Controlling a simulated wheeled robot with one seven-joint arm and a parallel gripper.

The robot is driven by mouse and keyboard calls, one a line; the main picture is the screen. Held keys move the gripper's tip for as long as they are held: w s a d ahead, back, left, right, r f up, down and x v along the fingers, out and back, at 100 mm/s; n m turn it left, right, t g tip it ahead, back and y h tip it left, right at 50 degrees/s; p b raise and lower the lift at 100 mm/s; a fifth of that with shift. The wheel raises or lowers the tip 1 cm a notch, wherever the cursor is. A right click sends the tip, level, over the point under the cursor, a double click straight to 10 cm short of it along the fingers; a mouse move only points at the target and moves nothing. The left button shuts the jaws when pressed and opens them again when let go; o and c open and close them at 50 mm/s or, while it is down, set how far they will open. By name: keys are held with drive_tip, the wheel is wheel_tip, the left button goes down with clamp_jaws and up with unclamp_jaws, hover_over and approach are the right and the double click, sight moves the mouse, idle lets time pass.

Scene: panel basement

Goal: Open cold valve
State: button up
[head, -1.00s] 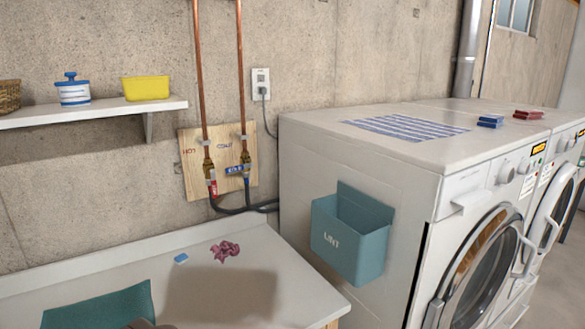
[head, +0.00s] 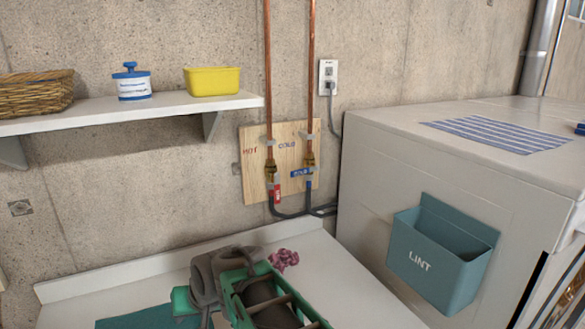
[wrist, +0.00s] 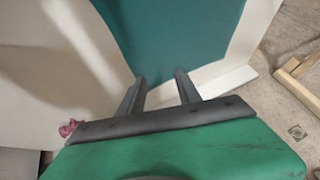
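The cold valve (head: 310,160) is a brass fitting on the right copper pipe, under the COLD label on a wooden board. Its blue handle (head: 300,173) lies roughly level, crosswise to the pipe. The hot valve (head: 270,168) is on the left pipe, with a red handle (head: 277,192) pointing down along it. In the wrist view my gripper (wrist: 161,84) is open, its two fingers apart with nothing between them, over the teal cloth (wrist: 180,35) and white counter. My green and dark arm shows in front of the counter in the head view, well short of the valves.
A white shelf (head: 130,108) with a basket, jar and yellow tub juts out left of the pipes. The washer with a teal lint bin (head: 440,255) stands to the right. A crumpled pink cloth (head: 284,259) lies on the counter (head: 350,280) below the valves.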

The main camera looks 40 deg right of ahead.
drive_tip(key=w+d+r+m+t+p, duration=0.1)
drive_tip(key=w+d+r+m+t, duration=0.3)
drive_tip(key=d, duration=0.4)
drive_tip(key=w+d+r+m+t+p, duration=0.1)
drive_tip(key=w+d+r+m, duration=0.3)
drive_tip(key=d, duration=0.5)
drive_tip(key=m+t+h+p, duration=0.3)
drive_tip(key=m+t+h, duration=0.3)
drive_tip(key=m, duration=0.3)
approach(299, 173)
drive_tip(key=x, duration=1)
drive_tip(key=shift+w+d, duration=0.1)
drive_tip(key=shift+w, duration=0.15)
drive_tip(key=shift+c, duration=0.4)
clamp_jaws()
